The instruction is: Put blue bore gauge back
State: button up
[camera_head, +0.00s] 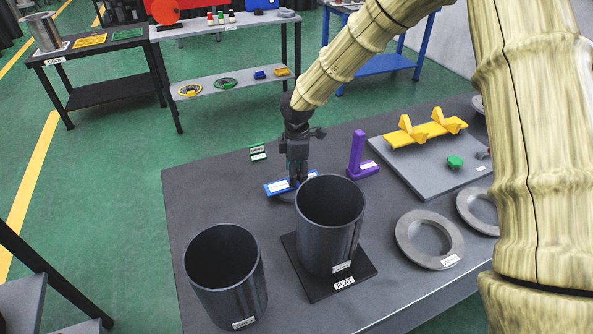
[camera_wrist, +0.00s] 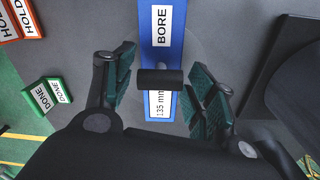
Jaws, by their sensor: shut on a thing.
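The blue bore gauge (camera_head: 273,188) is a flat blue bar with white labels, at the far side of the dark table, behind the flanged cylinder. In the wrist view the gauge (camera_wrist: 162,56) reads "BORE" and "135 mm" and has a short black handle (camera_wrist: 160,79). My gripper (camera_head: 297,180) points down over the gauge. I cannot tell whether the gauge touches the table. The near cylinder hides part of it in the head view.
A dark cylinder (camera_head: 330,225) stands on a black "FLAT" plate (camera_head: 314,288); another cylinder (camera_head: 225,275) stands left. A purple square (camera_head: 357,160), a green "DONE" marker (camera_head: 258,153), a grey plate with yellow V-blocks (camera_head: 425,130) and grey rings (camera_head: 429,238) surround. The table's left far corner is clear.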

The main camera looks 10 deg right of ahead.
jog(key=shift+f, duration=0.1)
jog(key=o, duration=1.6)
notch_tip(320, 180, up, 12)
jog(key=shift+s, duration=0.15)
